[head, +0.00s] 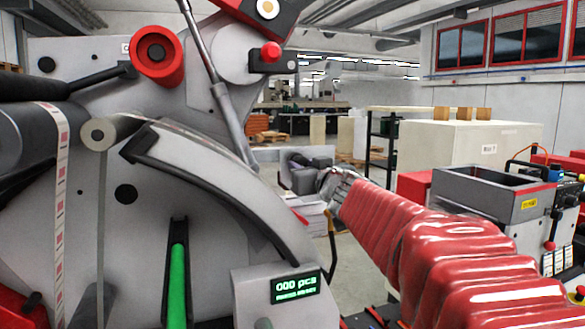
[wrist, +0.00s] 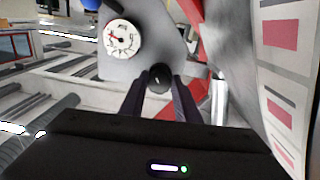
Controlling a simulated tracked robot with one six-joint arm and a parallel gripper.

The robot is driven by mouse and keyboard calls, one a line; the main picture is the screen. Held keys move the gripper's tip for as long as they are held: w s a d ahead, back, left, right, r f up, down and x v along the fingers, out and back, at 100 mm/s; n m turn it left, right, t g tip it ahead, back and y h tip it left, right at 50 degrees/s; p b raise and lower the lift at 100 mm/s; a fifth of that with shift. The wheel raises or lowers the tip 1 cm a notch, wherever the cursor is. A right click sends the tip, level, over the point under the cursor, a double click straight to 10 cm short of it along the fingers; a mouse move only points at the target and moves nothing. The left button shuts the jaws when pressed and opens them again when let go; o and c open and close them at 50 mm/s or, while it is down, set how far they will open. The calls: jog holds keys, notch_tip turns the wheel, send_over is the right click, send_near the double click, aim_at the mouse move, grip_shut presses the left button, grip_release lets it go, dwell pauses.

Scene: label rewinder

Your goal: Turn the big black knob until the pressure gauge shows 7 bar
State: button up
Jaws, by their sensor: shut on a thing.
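The big black knob (wrist: 159,78) shows in the wrist view on a grey plate. My gripper (wrist: 160,88) has its two dark fingers at either side of the knob and is shut on it. The pressure gauge (wrist: 122,38), a round white dial with a red mark, sits above and left of the knob in the wrist view. Its numbers are too small to read. In the head view my red-sleeved arm reaches in from the right, and the knob and gauge cannot be made out there.
The label rewinder's grey side panel (head: 120,250) fills the left of the head view, with a green-lit display (head: 295,288) reading 000 pcs. A label web (wrist: 283,80) runs close at the right of the wrist view. A grey open box (head: 490,190) stands at the right.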

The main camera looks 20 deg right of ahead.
jog(key=shift+n, duration=0.9)
jog(key=o, duration=1)
jog(key=shift+o, duration=0.2)
jog(key=shift+s, duration=0.15)
jog(key=s, duration=1.3)
jog(key=shift+s+a, duration=0.25)
jog(key=shift+a, duration=0.05)
jog(key=shift+f, duration=0.1)
